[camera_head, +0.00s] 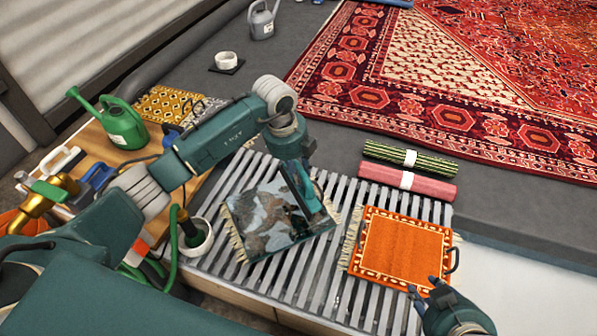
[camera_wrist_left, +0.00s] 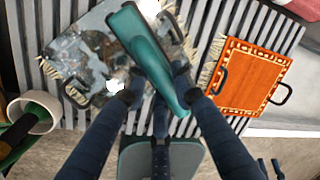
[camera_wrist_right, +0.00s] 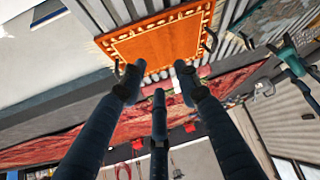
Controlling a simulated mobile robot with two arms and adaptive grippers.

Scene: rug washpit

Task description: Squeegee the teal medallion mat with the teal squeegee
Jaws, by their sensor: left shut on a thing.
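The mat taken as the teal medallion mat (camera_head: 262,228) lies on the slatted rack, its surface blotched grey, brown and dull teal, with cream fringes; no medallion can be made out. It also shows in the left wrist view (camera_wrist_left: 85,58). My left gripper (camera_head: 300,172) is shut on the teal squeegee (camera_wrist_left: 150,58), above the mat's right part. In the head view the squeegee (camera_head: 309,195) slants down toward the mat's right edge; whether it touches is unclear. My right gripper (camera_head: 430,291) is open and empty by the orange mat's lower right corner.
An orange mat (camera_head: 405,248) with dark handles lies right on the slatted rack (camera_head: 325,285). Rolled green (camera_head: 410,158) and pink (camera_head: 407,180) mats lie behind. A white pot (camera_head: 196,238) stands left. A green watering can (camera_head: 122,122) stands on the wooden table.

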